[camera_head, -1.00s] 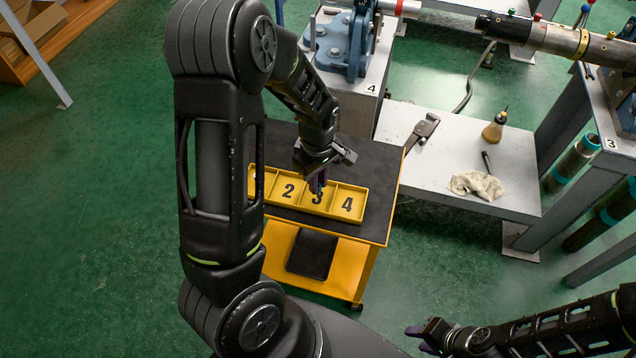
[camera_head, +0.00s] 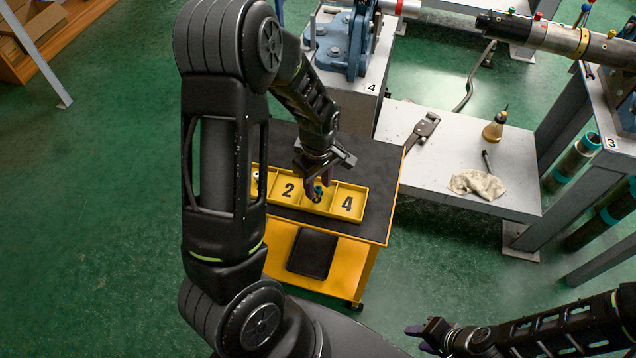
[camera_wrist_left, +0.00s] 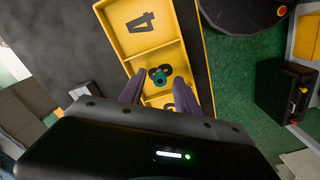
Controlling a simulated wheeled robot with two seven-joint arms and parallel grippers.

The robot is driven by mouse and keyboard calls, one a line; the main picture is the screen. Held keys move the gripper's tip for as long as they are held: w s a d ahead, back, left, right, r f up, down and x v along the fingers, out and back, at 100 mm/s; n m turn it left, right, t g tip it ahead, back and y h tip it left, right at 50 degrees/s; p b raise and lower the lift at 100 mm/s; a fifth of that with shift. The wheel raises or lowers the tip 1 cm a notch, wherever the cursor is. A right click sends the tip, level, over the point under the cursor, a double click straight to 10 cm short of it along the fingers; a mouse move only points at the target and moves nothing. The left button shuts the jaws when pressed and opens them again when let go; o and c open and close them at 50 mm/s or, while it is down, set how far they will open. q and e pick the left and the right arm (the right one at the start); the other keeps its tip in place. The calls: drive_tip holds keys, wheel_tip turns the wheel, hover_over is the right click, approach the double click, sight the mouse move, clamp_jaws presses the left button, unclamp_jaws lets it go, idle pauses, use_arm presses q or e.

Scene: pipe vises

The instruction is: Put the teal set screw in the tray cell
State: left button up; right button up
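The teal set screw (camera_head: 318,192) is in cell 3 of the yellow tray (camera_head: 350,187), partly over the printed number. My left gripper (camera_head: 317,186) is just above cell 3. In the wrist view its two purple fingers (camera_wrist_left: 160,92) are spread on either side of the screw, with gaps to it. My right gripper (camera_head: 418,338) is low at the right, its fingertips apart and empty.
The tray lies on a dark-topped yellow cart (camera_head: 378,205). A small pale item (camera_head: 256,176) shows in the leftmost cell, partly behind my left arm. A grey bench (camera_head: 440,160) with a wrench, a bottle and a rag (camera_head: 478,184) stands to the right. Cell 4 is empty.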

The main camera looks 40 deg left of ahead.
sight(318, 188)
use_arm(q)
wheel_tip(318, 188, up, 12)
drive_tip(key=shift+r, duration=0.2)
idle(0.4)
idle(0.7)
